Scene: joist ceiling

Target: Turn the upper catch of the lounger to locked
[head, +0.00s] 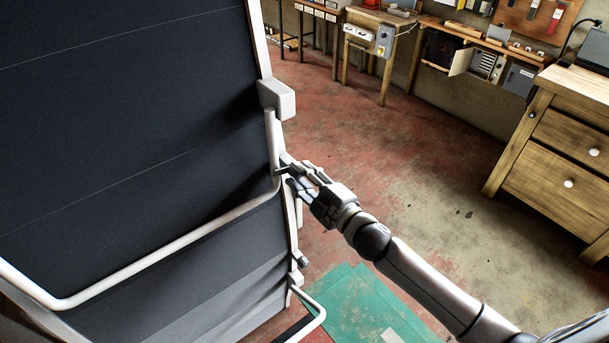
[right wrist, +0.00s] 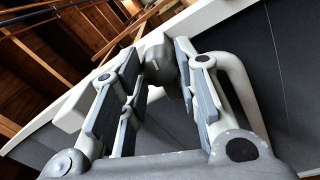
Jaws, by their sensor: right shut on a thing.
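The lounger (head: 110,120) fills the left of the head view, with dark fabric in a white frame. Its upper catch (head: 281,170) is a small grey part on the right side rail, beside the bent white tube. My right gripper (head: 289,173) reaches it from the right and is shut on it. In the right wrist view the grey catch (right wrist: 158,62) sits between the two fingers (right wrist: 157,85). The fingers cover much of the catch, so I cannot tell its setting. A lower catch (head: 302,262) is farther down the same rail. My left gripper is not in view.
A white block (head: 277,99) sits on the rail above the catch. A bent white tube (head: 170,248) crosses the lounger's front. A green mat (head: 365,305) lies on the floor below my right arm. A wooden drawer cabinet (head: 560,150) stands right; the floor between is clear.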

